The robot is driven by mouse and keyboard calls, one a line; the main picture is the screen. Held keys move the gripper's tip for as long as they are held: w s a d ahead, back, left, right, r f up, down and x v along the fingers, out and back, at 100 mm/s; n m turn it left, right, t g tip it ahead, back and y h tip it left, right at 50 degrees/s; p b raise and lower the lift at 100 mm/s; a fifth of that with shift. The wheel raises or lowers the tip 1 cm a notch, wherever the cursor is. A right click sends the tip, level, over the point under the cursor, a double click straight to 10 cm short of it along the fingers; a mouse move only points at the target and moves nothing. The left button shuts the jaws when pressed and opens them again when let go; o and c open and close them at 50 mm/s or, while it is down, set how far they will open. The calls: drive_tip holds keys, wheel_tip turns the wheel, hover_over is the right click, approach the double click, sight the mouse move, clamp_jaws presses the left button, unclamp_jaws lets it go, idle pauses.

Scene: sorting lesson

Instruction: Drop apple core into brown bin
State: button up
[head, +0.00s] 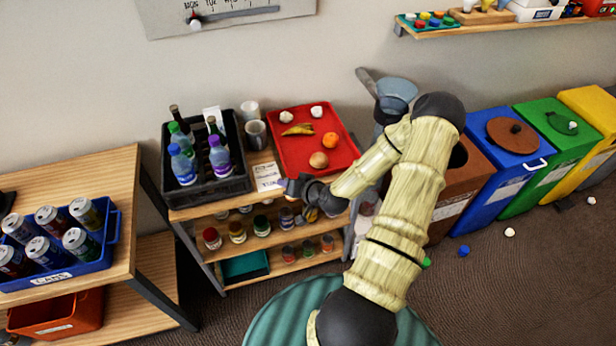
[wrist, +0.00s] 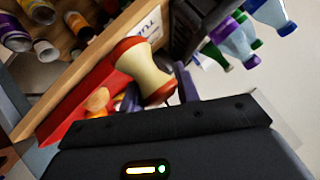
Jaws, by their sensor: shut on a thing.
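The apple core (wrist: 146,72), pale in the middle with red ends, shows in the wrist view between the jaws of my gripper (wrist: 150,98). My gripper is shut on it. In the head view my gripper (head: 288,186) is at the front edge of the shelf top, just in front of the red tray; the core is too small to make out there. The brown bin (head: 462,190) stands on the floor at the right, partly hidden behind my arm, its dark round opening partly showing. My gripper is well to the left of it.
The red tray (head: 288,160) holds fruit and crumpled white pieces. A black crate (head: 240,182) of bottles stands left of it. Blue (head: 505,165), green (head: 556,150) and yellow bins stand right of the brown one. Small balls lie on the floor before them.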

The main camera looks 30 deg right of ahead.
drive_tip(key=shift+m+h, duration=0.5)
drive_tip(key=shift+m, duration=0.1)
drive_tip(key=a+f, duration=0.6)
drive_tip(key=shift+a+f, duration=0.1)
drive_tip(key=shift+a, duration=0.15)
drive_tip(key=shift+m+h, duration=0.5)
drive_tip(key=shift+h, duration=0.1)
drive_tip(key=s+a+f, duration=0.1)
drive_tip(key=a+f, duration=0.1)
drive_tip(key=s+a+f, duration=0.2)
drive_tip(key=f, duration=0.1)
drive_tip(key=s+a+f, duration=0.1)
drive_tip(key=a+f, duration=0.1)
drive_tip(key=shift+s+a+f, duration=0.15)
drive_tip(key=shift+s+a, duration=0.05)
drive_tip(key=shift+s, duration=0.1)
